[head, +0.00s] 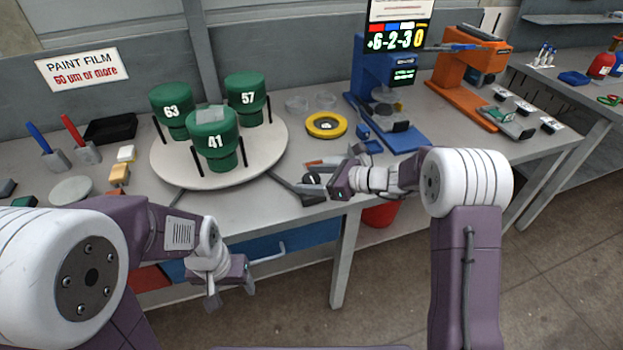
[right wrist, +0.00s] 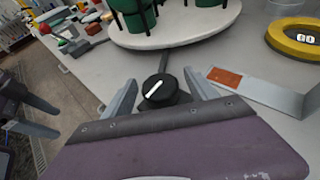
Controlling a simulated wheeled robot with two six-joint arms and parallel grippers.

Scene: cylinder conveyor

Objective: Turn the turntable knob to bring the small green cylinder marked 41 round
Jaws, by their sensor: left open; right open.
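The green cylinder marked 41 (head: 215,143) stands at the front of the round white turntable (head: 185,177), with the cylinders marked 63 (head: 171,110) and 57 (head: 247,97) behind it. The black knob (right wrist: 160,91) with a white line shows in the right wrist view, joined by a dark bar to the turntable. My right gripper (right wrist: 158,90) is open, with one finger on each side of the knob; I cannot tell whether they touch it. In the head view my right gripper (head: 325,180) is at the table's front edge. My left gripper (head: 228,288) is open and empty, below the table's front edge.
A yellow ring (head: 326,125) lies right of the turntable. A metal plate with an orange-brown patch (right wrist: 226,77) lies close to my right gripper. Blue (head: 388,100) and orange (head: 470,75) devices stand further right. Small blocks (head: 119,174) lie left of the turntable.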

